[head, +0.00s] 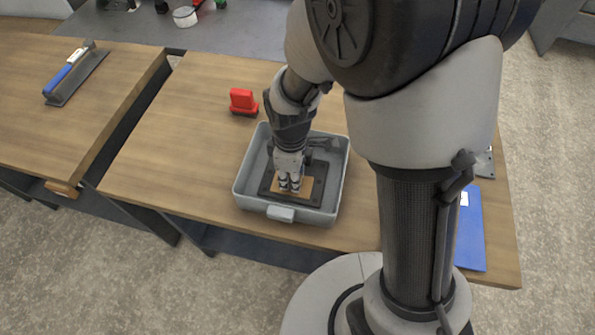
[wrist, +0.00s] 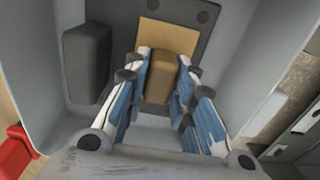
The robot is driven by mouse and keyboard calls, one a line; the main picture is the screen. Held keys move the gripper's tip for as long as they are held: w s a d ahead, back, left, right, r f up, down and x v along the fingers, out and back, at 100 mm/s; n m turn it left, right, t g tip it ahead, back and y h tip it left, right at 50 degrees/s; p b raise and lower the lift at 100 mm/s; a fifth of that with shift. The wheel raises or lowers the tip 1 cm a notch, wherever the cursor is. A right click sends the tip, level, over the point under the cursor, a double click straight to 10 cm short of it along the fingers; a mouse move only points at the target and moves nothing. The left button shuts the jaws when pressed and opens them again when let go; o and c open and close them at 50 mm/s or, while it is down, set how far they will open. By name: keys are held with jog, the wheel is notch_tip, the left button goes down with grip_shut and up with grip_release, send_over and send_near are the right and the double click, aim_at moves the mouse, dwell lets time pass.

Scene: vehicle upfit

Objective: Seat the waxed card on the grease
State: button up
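The waxed card appears as a flat tan sheet (head: 305,186) over a dark plate (head: 318,190) in a grey open tray. In the wrist view the card (wrist: 176,38) has a thicker brown block (wrist: 160,78) on it, which looks like its grip. My gripper (head: 289,186) reaches down into the tray; in the wrist view its fingers (wrist: 164,72) stand on both sides of the block and appear closed on it. I cannot tell whether the card touches the plate. No grease shows; the card may hide it.
The grey tray (head: 237,186) has raised walls close around my gripper. A dark grey block (wrist: 88,62) stands inside it. A red object (head: 242,101) sits just behind the tray on the wooden table (head: 165,150). A blue board (head: 470,230) lies at the right.

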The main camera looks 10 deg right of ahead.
jog(key=shift+o, duration=0.7)
jog(key=shift+r, duration=0.2)
jog(key=shift+r+p, duration=1.35)
jog(key=shift+r, duration=0.05)
jog(key=shift+r, duration=0.15)
jog(key=o, duration=0.6)
